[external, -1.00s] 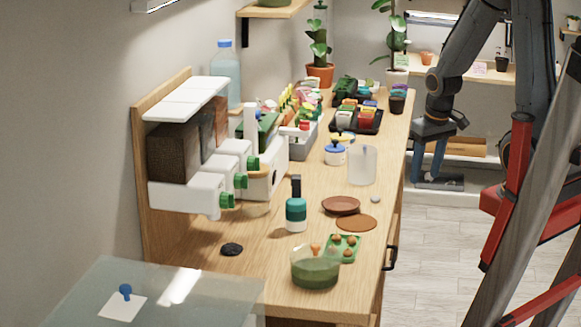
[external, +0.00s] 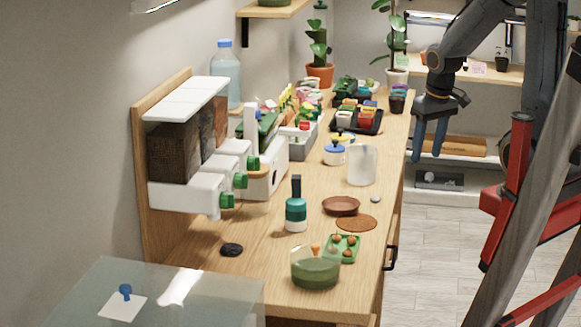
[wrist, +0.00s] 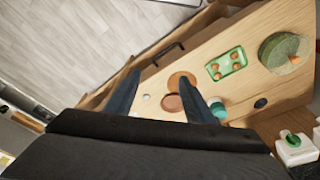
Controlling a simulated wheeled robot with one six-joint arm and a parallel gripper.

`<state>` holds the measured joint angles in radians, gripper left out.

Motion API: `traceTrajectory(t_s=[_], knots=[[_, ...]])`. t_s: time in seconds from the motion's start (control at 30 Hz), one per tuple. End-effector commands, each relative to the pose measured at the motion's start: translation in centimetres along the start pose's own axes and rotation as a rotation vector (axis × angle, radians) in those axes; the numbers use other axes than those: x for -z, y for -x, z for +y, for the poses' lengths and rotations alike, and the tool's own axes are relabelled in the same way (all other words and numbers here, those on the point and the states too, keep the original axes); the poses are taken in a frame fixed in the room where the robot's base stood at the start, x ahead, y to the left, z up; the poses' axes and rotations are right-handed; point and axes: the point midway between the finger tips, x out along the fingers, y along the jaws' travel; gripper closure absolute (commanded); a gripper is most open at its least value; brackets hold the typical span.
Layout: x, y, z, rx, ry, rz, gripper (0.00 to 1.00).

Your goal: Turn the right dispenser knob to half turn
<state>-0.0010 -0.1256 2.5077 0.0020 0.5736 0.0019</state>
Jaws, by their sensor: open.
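The dispenser (external: 180,199) is a white unit with dark-filled hoppers on a wooden backboard at the left. It has three green knobs in a row. The right knob (external: 253,163) is the farthest from the external camera, beyond the middle knob (external: 240,181) and the near knob (external: 227,201). I cannot read their turn angles. My gripper (external: 429,157) is open and empty, past the counter's front edge, well away from the knobs. In the wrist view its fingers (wrist: 162,78) are spread above the counter, and one green knob (wrist: 293,140) shows at the lower right; I cannot tell which.
The wooden counter (external: 275,265) holds a teal bottle (external: 296,214), a clear beaker (external: 362,165), a terracotta saucer (external: 341,205), a green tray (external: 343,248) and a green bowl (external: 316,268). Seedling trays stand behind. Some bare counter lies between the dispenser and these things.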

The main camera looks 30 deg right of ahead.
Motion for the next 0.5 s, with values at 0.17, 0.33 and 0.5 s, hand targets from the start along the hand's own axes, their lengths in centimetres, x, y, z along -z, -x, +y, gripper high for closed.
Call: traceTrajectory(t_s=[0.17, 0.33, 0.5], knots=[[2.3, -1.7, -0.7, -0.004, 0.047, 0.079, 0.51], [4.9, -3.1, -1.8, -0.004, 0.103, 0.176, 0.51], [8.1, -4.7, -3.6, 0.004, 0.173, 0.299, 0.51]])
